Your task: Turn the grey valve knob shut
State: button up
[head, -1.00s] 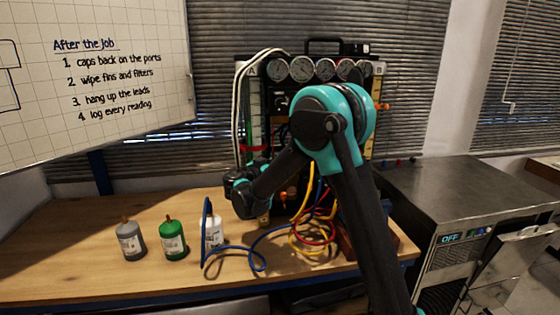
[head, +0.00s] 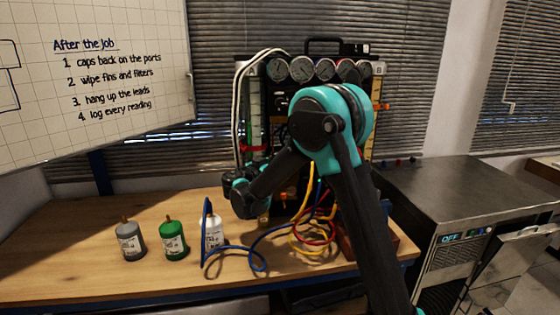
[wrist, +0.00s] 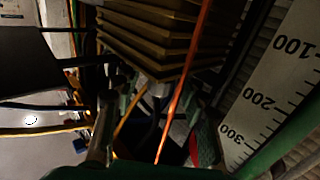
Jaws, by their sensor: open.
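The gauge rig (head: 255,110) stands upright at the back of the bench. My arm hides much of its front in the head view. I cannot clearly make out the grey valve knob in either view. My gripper (wrist: 155,128) is open in the wrist view, below a brown finned block (wrist: 155,35). A small pale grey piece (wrist: 160,88) shows under the block, and I cannot tell whether it belongs to the knob. The gap between the fingers is dark, and I see nothing clearly held. In the head view the fingers are hidden behind my wrist.
An orange line (wrist: 186,75) crosses in front of the block. A scale (wrist: 265,85) stands at the right. Blue, yellow and red hoses (head: 305,235) lie on the bench (head: 80,270). Grey (head: 131,241), green (head: 173,241) and white (head: 213,232) bottles stand to the left.

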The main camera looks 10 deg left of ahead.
jog(key=v, duration=1.2)
jog(key=shift+s, duration=0.1)
